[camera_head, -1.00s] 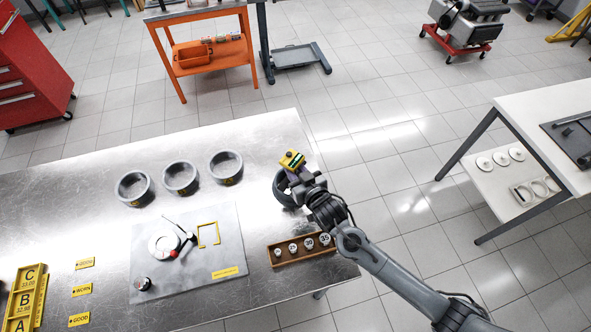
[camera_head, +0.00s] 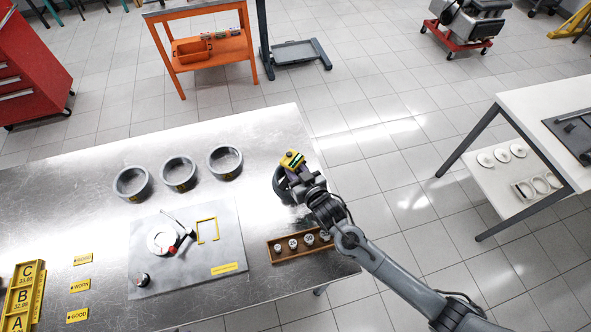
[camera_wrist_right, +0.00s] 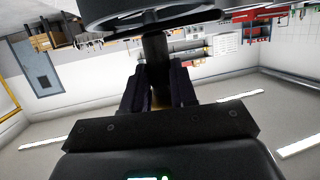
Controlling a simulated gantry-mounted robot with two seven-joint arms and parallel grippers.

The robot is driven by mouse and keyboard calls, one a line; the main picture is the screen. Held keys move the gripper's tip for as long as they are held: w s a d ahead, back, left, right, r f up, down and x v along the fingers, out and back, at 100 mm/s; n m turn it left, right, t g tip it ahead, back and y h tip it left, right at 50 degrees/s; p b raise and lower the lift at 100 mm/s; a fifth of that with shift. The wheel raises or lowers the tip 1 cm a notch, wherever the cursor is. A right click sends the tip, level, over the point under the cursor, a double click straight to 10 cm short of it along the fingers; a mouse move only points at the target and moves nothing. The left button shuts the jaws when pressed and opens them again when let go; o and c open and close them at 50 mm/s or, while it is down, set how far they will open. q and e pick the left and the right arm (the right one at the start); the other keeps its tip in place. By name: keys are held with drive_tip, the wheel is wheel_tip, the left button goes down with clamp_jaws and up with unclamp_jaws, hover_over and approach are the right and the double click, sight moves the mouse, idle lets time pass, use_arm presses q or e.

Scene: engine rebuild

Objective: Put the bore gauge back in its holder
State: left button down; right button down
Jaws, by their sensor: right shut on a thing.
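My right gripper (camera_head: 299,182) is over the right end of the metal bench. It is shut on the bore gauge (camera_head: 291,160), whose yellow-and-black head shows just beyond the fingers. In the right wrist view, a dark upright shaft (camera_wrist_right: 156,62) sits between the two fingers (camera_wrist_right: 158,88). A dark round part (camera_wrist_right: 150,12) fills the top of that view. In the head view a dark ring (camera_head: 279,186) shows beside the gripper, partly hidden by it. I cannot tell whether the gauge touches it. I cannot clearly make out the holder. My left gripper is out of view.
Three grey rings (camera_head: 179,174) stand in a row on the bench (camera_head: 70,195). A grey mat (camera_head: 215,258) carries a yellow square frame (camera_head: 207,230) and a white round part (camera_head: 161,238) with a dark-handled tool. A wooden tray (camera_head: 285,258) of round pieces lies near the gripper. Yellow labels are at left.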

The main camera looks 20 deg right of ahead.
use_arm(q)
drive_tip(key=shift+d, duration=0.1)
use_arm(e)
drive_tip(key=shift+f, duration=0.2)
drive_tip(key=c, duration=0.9)
unclamp_jaws()
drive_tip(key=shift+o, duration=0.5)
drive_tip(key=shift+f, duration=0.15)
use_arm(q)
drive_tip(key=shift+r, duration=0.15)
